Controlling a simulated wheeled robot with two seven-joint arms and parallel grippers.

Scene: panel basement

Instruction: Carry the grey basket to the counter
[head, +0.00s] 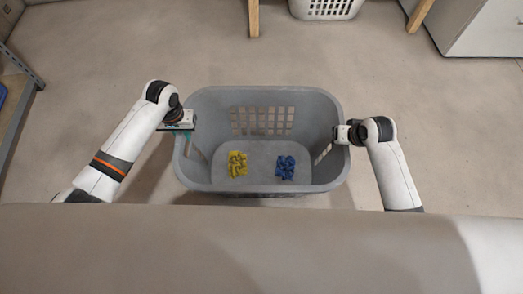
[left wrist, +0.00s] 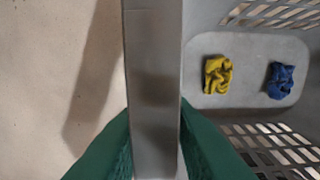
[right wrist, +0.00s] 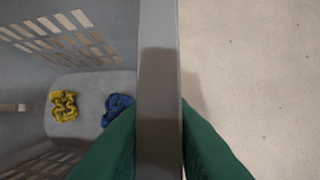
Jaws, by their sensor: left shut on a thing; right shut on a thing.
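The grey basket (head: 262,187) is in the middle of the head view, upright, with slotted walls. A yellow crumpled item (head: 237,164) and a blue crumpled item (head: 285,167) lie apart on its floor. My left gripper (head: 188,121) is shut on the basket's left rim; in the left wrist view the rim (left wrist: 153,80) runs between its green fingers. My right gripper (head: 342,134) is shut on the right rim; in the right wrist view the rim (right wrist: 158,90) runs between its fingers. I cannot identify a counter for certain.
A white basket (head: 325,8) stands at the far edge between wooden legs (head: 253,18). A white cabinet-like block (head: 485,30) is at the top right. A metal-edged shelf (head: 18,95) is at the left. Bare floor (head: 160,50) lies beyond the grey basket.

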